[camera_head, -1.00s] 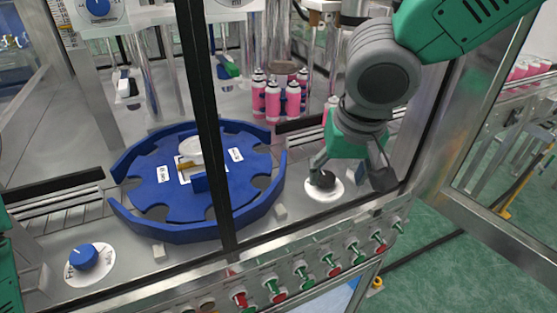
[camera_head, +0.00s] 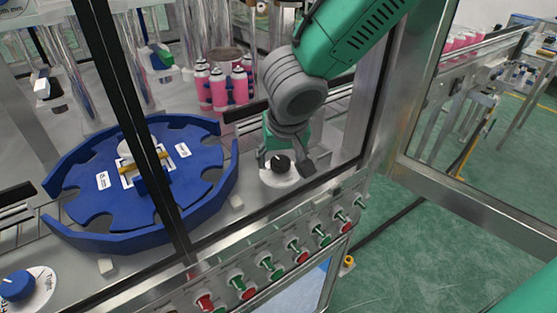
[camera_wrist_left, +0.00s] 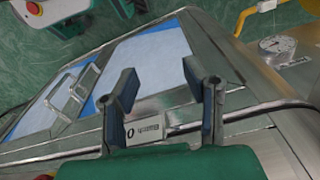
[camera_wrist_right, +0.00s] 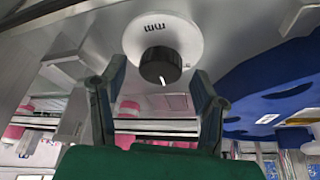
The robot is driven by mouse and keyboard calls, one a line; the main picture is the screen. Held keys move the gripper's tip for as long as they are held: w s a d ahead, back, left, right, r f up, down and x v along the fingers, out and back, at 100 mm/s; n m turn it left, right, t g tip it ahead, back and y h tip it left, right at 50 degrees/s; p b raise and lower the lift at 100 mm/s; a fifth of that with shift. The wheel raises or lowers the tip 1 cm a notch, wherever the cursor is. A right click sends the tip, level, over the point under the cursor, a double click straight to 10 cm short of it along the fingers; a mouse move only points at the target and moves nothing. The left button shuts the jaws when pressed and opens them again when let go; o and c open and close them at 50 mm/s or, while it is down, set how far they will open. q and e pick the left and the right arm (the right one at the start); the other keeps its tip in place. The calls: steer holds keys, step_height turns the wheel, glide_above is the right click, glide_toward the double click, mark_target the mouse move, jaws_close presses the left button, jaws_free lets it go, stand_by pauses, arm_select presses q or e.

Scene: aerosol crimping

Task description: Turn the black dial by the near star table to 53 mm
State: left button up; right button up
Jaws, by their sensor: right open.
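The black dial (camera_head: 281,163) sits on a round white plate (camera_head: 276,179) on the machine deck, right of the near blue star table (camera_head: 195,205). My right gripper (camera_head: 284,162) is over it, fingers apart on either side. In the right wrist view the dial (camera_wrist_right: 160,66) lies between and slightly beyond the open fingertips, with a visible gap each side. Its white mark points down in that picture; the plate reads "mm", and other scale figures cannot be read. My left gripper (camera_wrist_left: 162,85) is open and empty before a metal cabinet edge.
A blue dial (camera_head: 17,286) on a white plate is at the lower left. Pink cans (camera_head: 222,88) stand behind the star table. A dark frame post (camera_head: 140,130) crosses the view. Red and green buttons (camera_head: 268,263) line the front panel.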

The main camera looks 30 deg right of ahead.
steer(key=shift+w+d+f, duration=0.15)
steer(key=shift+d+f, duration=0.25)
steer(key=shift+f, duration=0.05)
steer(key=shift+a, duration=0.35)
steer(key=shift+c, duration=0.8)
steer(key=shift+a+r, duration=0.1)
steer(key=shift+a, duration=0.1)
steer(key=c, duration=1)
arm_select(q)
steer(key=shift+d, duration=0.15)
arm_select(e)
steer(key=shift+d, duration=0.15)
